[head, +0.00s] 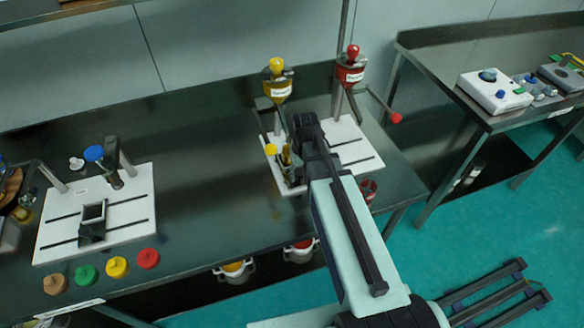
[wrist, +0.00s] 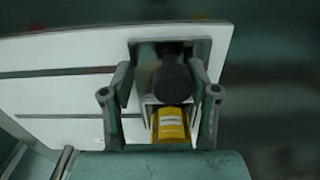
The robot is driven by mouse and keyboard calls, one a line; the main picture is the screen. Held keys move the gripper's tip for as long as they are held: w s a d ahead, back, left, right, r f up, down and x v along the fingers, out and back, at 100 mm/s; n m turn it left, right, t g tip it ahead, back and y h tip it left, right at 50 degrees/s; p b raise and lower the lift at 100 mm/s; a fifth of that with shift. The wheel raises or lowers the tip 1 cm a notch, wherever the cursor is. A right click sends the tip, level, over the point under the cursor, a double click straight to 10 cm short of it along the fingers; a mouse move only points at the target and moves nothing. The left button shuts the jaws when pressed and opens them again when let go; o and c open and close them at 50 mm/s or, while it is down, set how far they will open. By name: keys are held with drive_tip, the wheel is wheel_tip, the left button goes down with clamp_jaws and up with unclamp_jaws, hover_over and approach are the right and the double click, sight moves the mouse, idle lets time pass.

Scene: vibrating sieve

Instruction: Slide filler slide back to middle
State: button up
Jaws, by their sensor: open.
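The filler station's white base plate (head: 352,142) carries a yellow hopper (head: 278,88) and a red hopper (head: 351,75). My gripper (head: 290,168) is low over the plate's left part, below the yellow hopper. In the wrist view my gripper (wrist: 163,85) is open. Its fingers stand on either side of a grey holder with a dark round part (wrist: 172,84) and a yellow labelled piece (wrist: 170,124). I take this holder to be the filler slide. I cannot tell whether the fingers touch it. My arm hides part of the plate in the head view.
Another white plate (head: 130,205) with a small dark holder stands at the left of the table (head: 215,150). Several coloured caps lie along the front edge, including a red one (head: 148,258). A red-handled lever (head: 395,118) sticks out at right. The table's middle is clear.

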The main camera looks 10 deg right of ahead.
drive_tip(key=shift+w+d+p, duration=0.15)
drive_tip(key=shift+w+d, duration=0.05)
drive_tip(key=shift+d, duration=1.8)
drive_tip(key=shift+w+d+p, duration=0.2)
drive_tip(key=shift+w+d, duration=0.05)
drive_tip(key=shift+d, duration=1.8)
drive_tip(key=shift+w+d+p, duration=0.15)
drive_tip(key=shift+w+d, duration=0.05)
drive_tip(key=shift+d, duration=1.8)
drive_tip(key=o, duration=0.8)
wheel_tip(320, 180, up, 9)
drive_tip(key=p, duration=0.6)
